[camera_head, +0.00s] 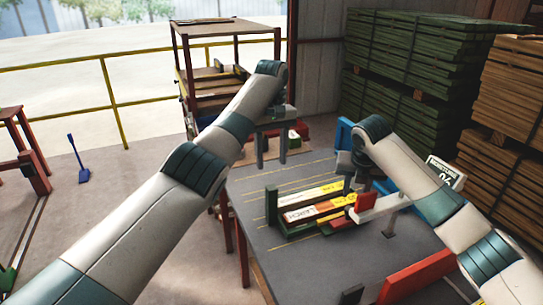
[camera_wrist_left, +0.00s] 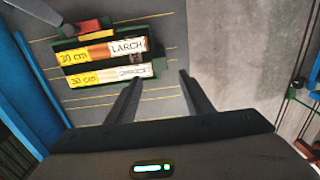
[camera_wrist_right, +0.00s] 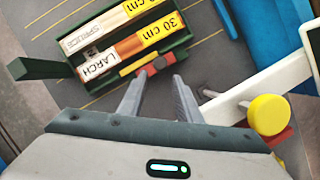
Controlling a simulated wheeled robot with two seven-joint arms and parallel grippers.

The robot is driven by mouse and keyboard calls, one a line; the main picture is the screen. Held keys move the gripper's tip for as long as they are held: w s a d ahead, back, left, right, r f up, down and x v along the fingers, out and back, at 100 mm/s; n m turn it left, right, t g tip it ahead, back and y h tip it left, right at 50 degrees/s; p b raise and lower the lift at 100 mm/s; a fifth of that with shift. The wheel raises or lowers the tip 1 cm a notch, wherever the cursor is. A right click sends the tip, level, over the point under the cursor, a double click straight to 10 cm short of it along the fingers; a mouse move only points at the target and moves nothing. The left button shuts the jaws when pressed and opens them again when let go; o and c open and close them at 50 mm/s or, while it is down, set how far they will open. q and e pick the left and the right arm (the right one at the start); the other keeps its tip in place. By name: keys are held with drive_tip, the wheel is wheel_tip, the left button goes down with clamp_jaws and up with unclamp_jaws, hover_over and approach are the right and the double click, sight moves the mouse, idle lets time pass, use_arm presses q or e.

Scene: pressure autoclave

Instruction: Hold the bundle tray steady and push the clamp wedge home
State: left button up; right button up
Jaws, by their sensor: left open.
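My right gripper (camera_wrist_right: 158,78) is open at the tray's other end. A small red piece (camera_wrist_right: 153,69), possibly the clamp wedge, lies just ahead of its fingertips.
A white bar (camera_head: 385,207) with a red block (camera_head: 366,202) stands beside the tray; a yellow knob (camera_wrist_right: 268,115) shows near it. A red rail (camera_head: 418,275) lies along the near table edge. A shelf rack (camera_head: 232,75) and timber stacks (camera_head: 415,75) stand behind.

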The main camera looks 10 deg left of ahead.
sight(271, 202)
use_arm(q)
wheel_tip(271, 202, down, 17)
idle(0.7)
clamp_jaws()
use_arm(e)
clamp_jaws()
drive_tip(key=a+m+g+y, duration=0.1)
drive_tip(key=m, duration=0.6)
drive_tip(key=w+a+f+m+g, duration=0.1)
drive_tip(key=m, duration=0.7)
drive_tip(key=a+f+m+y, duration=0.1)
drive_tip(key=m, duration=0.6)
drive_tip(key=shift+w+a+f+m+g+y, duration=0.15)
drive_tip(key=shift+w+a+m+g+y, duration=0.15)
drive_tip(key=shift+a+g, duration=0.1)
